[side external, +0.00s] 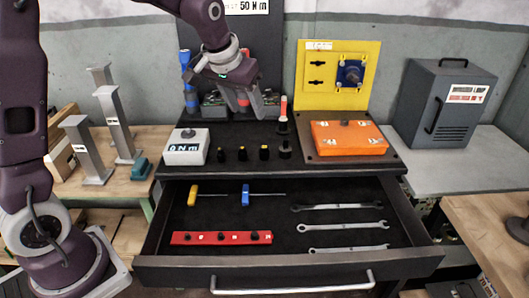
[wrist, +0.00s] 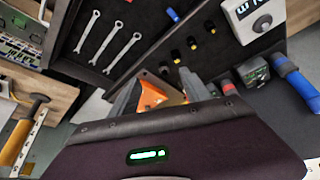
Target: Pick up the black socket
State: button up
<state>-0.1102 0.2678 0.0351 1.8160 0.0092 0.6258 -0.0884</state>
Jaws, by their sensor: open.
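A row of small black sockets stands on the black bench top in the side external view. Three have yellowish marks on top: left (side external: 220,154), middle (side external: 242,153) and right (side external: 264,152). A wider, plainer black socket (side external: 285,149) stands at the row's right end. In the wrist view part of the row shows above the fingers, including one socket (wrist: 192,42). My gripper (side external: 246,108) is above and behind the row, fingers apart, nothing visible between them. Its fingers (wrist: 160,92) also show in the wrist view, partly hidden by my wrist.
A white torque display box (side external: 186,150) stands left of the sockets, an orange box (side external: 348,138) right. A red-tipped upright tool (side external: 283,110) is close right of my gripper. The open drawer (side external: 160,268) in front holds wrenches, hex keys and a red rail.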

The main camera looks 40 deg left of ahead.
send_near(263, 148)
jog(key=shift+n+g+y, duration=0.3)
jog(key=shift+n+g, duration=0.1)
jog(key=shift+n, duration=0.2)
jog(key=x, duration=1.1)
jog(key=shift+w+d, duration=0.25)
jog(key=shift+w, duration=0.1)
grip_shut()
